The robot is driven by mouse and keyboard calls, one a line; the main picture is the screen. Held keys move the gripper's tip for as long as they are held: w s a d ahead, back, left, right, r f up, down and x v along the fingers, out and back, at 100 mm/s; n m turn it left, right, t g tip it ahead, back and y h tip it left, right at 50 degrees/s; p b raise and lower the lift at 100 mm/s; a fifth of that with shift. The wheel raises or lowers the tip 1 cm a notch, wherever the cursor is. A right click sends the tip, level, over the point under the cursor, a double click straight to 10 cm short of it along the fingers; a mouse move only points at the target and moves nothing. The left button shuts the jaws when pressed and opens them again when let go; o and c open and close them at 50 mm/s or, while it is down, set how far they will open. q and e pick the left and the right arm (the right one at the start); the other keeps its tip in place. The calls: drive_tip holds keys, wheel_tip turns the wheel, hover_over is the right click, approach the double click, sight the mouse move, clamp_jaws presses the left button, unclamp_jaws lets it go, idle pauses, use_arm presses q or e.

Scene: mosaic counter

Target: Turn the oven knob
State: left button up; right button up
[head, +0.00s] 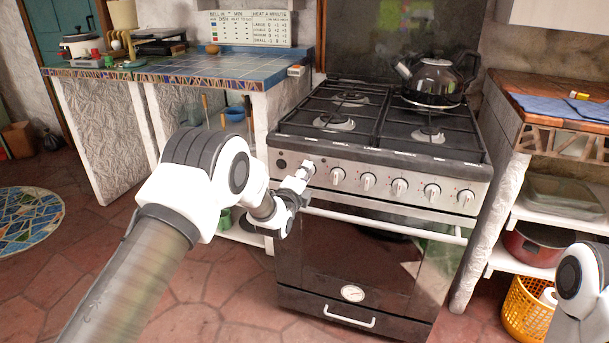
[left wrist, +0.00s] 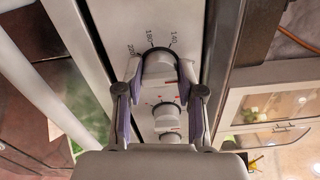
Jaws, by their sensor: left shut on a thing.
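The oven (head: 335,250) has a silver front panel with a row of several knobs. My left gripper (head: 302,174) is at the left end of this row. In the left wrist view, its two fingers (left wrist: 158,70) are on either side of the oven knob (left wrist: 160,63), and they are shut on it. This knob has a dark ring and the marks 140, 180 and 220 around it. In the head view my gripper mostly covers this knob. Only a link of my right arm shows at the lower right; its gripper is out of view.
A dark kettle (head: 437,80) stands on the hob above the panel. A white oven handle (head: 385,222) runs below the knobs. A blue-tiled counter (head: 215,68) is to the left. A shelf unit (head: 560,213) with a yellow basket (head: 527,307) is to the right.

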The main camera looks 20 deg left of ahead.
idle(0.3)
use_arm(q)
drive_tip(key=o, duration=1.1)
drive_tip(key=shift+o, duration=0.2)
drive_tip(key=s, duration=1.2)
drive_tip(key=shift+a, duration=0.2)
